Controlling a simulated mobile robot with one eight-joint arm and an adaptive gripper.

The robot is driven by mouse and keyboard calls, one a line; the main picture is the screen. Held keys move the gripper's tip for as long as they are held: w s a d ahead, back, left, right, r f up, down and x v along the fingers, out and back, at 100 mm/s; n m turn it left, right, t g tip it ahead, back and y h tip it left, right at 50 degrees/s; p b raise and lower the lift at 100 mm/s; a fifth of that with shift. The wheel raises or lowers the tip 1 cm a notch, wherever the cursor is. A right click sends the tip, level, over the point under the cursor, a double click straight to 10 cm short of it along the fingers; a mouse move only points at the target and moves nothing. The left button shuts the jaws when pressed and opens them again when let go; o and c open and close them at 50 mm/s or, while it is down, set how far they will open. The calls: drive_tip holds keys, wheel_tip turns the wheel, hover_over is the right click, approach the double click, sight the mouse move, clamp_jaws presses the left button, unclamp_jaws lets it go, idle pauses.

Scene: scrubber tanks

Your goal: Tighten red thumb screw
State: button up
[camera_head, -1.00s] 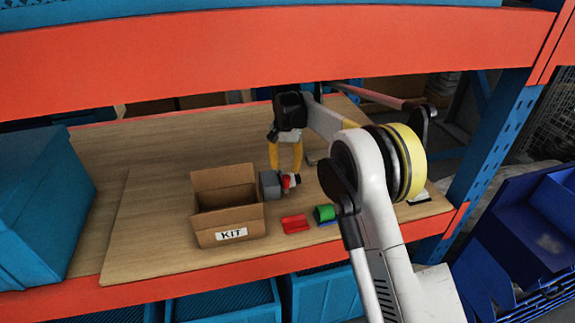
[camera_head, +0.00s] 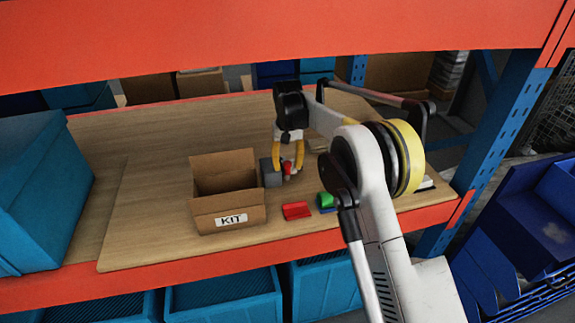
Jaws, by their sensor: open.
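A small red thumb screw (camera_head: 287,168) sits at the right side of a grey block (camera_head: 271,172), with a light-coloured part beside it. The block stands on the wooden board, just right of the kit box. My gripper (camera_head: 288,170) points down over the screw. Its two yellow fingers are apart, one on the left near the block and one on the right of the screw. I cannot tell whether either finger touches the screw.
An open cardboard box marked KIT (camera_head: 229,205) stands left of the block. A red piece (camera_head: 297,211) and a green cylinder (camera_head: 326,201) lie in front. A blue bin (camera_head: 40,190) stands at far left. An orange shelf beam (camera_head: 270,40) crosses above. The board behind the box is clear.

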drive_tip(key=n, duration=0.6)
drive_tip(key=shift+n, duration=0.4)
clamp_jaws()
drive_tip(key=m, duration=0.6)
drive_tip(key=shift+m, duration=0.4)
drive_tip(key=m, duration=0.7)
